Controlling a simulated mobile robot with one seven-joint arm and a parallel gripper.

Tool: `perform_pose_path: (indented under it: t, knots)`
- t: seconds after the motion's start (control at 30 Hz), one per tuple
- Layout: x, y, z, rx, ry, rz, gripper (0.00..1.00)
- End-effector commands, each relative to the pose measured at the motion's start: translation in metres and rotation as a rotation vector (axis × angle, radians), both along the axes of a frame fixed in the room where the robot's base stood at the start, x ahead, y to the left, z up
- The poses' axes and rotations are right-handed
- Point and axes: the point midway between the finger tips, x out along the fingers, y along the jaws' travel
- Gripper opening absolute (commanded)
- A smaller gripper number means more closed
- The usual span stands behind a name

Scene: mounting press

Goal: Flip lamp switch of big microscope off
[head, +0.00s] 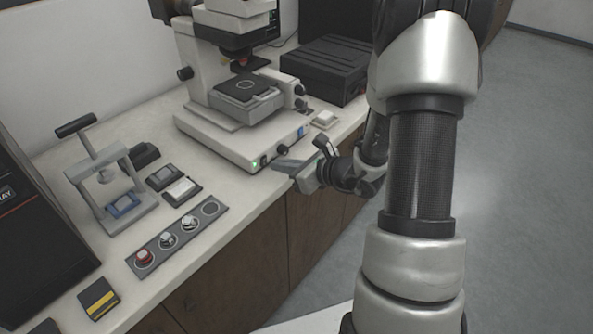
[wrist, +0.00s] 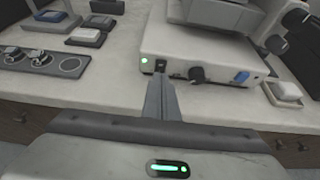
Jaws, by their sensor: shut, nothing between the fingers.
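The big microscope (head: 215,140) stands on the counter, its pale base also showing in the wrist view (wrist: 215,60). On the front face of its base is a small dark lamp switch (wrist: 160,66), right of a lit green light (wrist: 144,61). The green light also shows in the head view (head: 254,163). My gripper (head: 282,164) is shut and empty in front of this base face. In the wrist view its fingertips (wrist: 160,80) point at the switch and partly cover its lower part. I cannot tell whether they touch it.
Right of the switch are a black knob (wrist: 197,75) and a blue part (wrist: 241,77). A small white-topped box (head: 325,119) sits right of the base. A strip with several round samples (head: 205,226) and a hand press (head: 80,185) are at left. The counter's front edge is close.

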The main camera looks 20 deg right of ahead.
Motion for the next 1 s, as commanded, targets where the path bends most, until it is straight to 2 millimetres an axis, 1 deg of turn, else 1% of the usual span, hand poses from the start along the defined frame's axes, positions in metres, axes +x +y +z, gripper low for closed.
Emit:
perform_pose_path:
  t: [0.03,0.1,0.23,0.57,0.7,1.0]
  knots:
    - [0.006,0.005,0.002,-0.001,-0.002,0.004,0.00]
    - [0.012,0.008,0.003,0.000,-0.001,0.003,0.00]
    - [0.018,0.012,0.003,0.000,0.000,0.000,0.00]
    - [0.019,0.012,0.004,0.000,0.000,0.000,0.00]
    - [0.025,0.017,0.007,-0.002,0.001,0.002,0.00]
    - [0.025,0.017,0.009,-0.002,0.001,0.001,0.00]
